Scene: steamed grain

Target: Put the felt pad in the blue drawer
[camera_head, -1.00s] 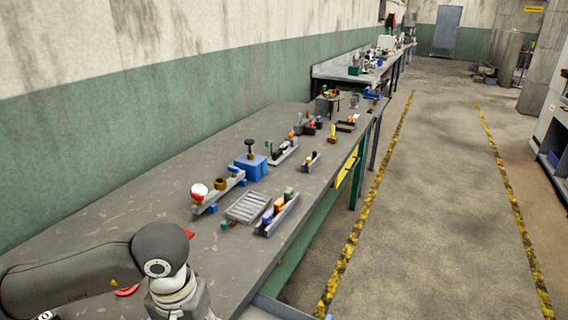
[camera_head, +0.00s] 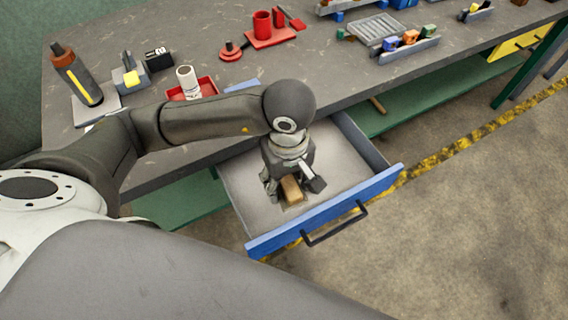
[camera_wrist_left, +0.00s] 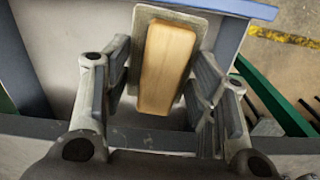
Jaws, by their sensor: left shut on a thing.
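The felt pad (camera_head: 291,188) looks like a tan wooden block on a thin grey base; it also shows in the left wrist view (camera_wrist_left: 167,68). My left gripper (camera_head: 293,190) is shut on it, with one finger on each side. The gripper points down inside the outline of the open blue drawer (camera_head: 335,218), near its front. Whether the pad touches the drawer's grey floor I cannot tell. The drawer is pulled out from under the workbench and looks otherwise empty, though my arm hides part of it. My right gripper is not in view.
On the workbench (camera_head: 330,75) stand a red tray with a white roll (camera_head: 187,82), a red holder with a cup (camera_head: 268,30), a dark bottle-like tool (camera_head: 78,75) and a grey rack (camera_head: 376,28). A yellow drawer (camera_head: 515,45) is at the right. The floor beyond is clear.

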